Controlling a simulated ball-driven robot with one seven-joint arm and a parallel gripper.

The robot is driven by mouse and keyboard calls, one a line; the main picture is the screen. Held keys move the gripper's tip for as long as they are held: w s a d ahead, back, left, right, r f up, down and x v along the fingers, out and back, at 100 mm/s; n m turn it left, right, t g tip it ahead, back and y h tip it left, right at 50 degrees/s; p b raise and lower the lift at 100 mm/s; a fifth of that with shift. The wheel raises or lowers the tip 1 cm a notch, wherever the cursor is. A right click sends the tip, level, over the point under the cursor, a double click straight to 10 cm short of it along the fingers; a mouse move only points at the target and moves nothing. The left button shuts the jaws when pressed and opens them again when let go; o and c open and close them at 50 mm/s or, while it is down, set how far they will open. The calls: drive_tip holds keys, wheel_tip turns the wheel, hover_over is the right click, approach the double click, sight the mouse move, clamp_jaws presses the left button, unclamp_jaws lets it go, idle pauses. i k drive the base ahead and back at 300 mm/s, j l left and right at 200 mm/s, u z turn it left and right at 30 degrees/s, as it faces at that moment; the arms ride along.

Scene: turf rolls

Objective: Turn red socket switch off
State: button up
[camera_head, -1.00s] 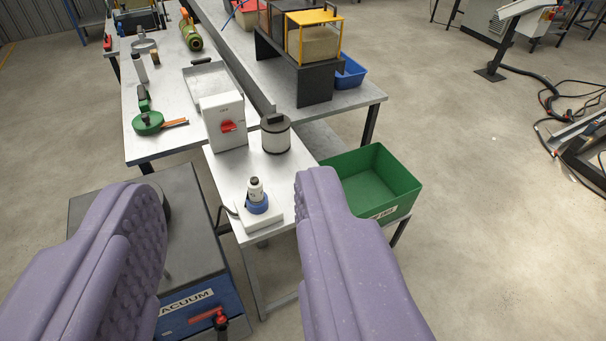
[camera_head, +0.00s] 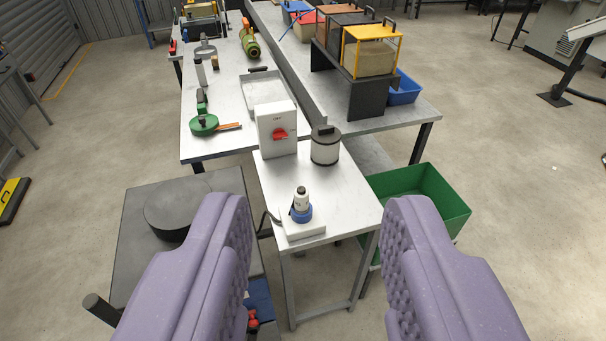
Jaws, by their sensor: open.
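The lettering on the box is too small to read surely. The fingers are in the foreground, nearer to me than the box, and appear clear of the knob.
A white canister with a dark lid (camera_head: 325,147) stands right of the box. A green bin (camera_head: 430,200) is right of the table. A dark round-topped unit (camera_head: 135,225) stands at left. A green tape-like tool (camera_head: 204,124) and metal tray (camera_head: 262,90) lie behind. Floor at right is open.

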sight(278, 134)
drive_tip(key=i+l, duration=0.15)
drive_tip(key=i, duration=0.35)
drive_tip(key=i+l+u, duration=0.1)
drive_tip(key=i, duration=0.35)
drive_tip(key=i+l, duration=0.2)
drive_tip(key=i, duration=0.3)
drive_tip(key=i+l+u, duration=0.15)
drive_tip(key=i, duration=0.35)
